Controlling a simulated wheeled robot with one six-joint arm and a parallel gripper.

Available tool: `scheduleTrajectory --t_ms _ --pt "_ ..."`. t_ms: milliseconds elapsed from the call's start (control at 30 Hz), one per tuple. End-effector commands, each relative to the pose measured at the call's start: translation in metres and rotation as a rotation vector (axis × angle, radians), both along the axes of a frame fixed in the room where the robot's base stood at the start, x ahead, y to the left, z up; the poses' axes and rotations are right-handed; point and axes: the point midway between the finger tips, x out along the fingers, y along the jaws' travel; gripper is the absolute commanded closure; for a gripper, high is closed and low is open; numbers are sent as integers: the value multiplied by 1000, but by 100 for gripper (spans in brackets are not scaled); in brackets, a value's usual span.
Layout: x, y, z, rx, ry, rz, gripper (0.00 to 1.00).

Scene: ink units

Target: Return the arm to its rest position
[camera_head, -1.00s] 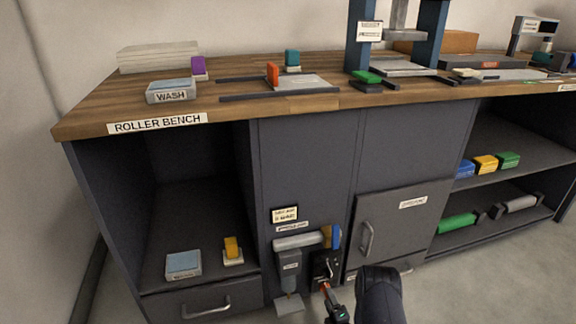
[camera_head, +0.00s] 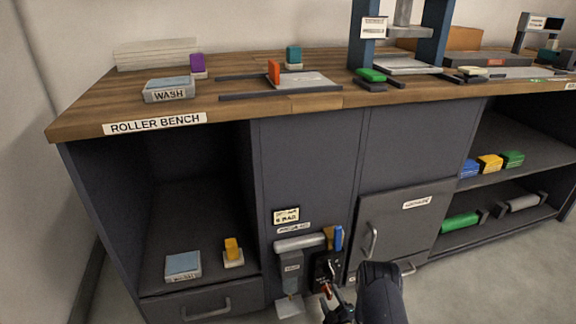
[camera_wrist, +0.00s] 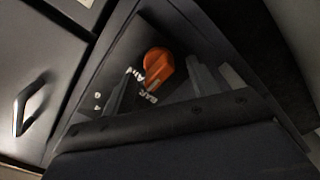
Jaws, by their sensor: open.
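My gripper (camera_wrist: 166,86) is open, its two dark fingers on either side of an orange knob (camera_wrist: 158,68) in the wrist view. The knob sits on a dark panel with white lettering, partly hidden by the fingers. I cannot tell whether a finger touches it. Nothing is held. In the head view my gripper (camera_head: 334,300) is low in the picture, close to the small dark panel (camera_head: 327,266) on the bench front. My dark arm link stands just right of it.
A roller cylinder (camera_head: 300,242) and a dispenser (camera_head: 291,270) are mounted left of the panel. A grey cabinet door (camera_head: 405,225) with a handle (camera_head: 373,240) is close on the right. The wooden bench top (camera_head: 230,112) overhangs above. Open floor (camera_head: 480,285) shows at right.

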Motion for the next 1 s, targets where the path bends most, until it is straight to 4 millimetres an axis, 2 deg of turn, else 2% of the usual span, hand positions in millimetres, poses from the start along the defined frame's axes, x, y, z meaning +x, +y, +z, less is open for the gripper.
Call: scheduleTrajectory --t_ms 1000 --pt "1 -2 2 793 225 0 44"
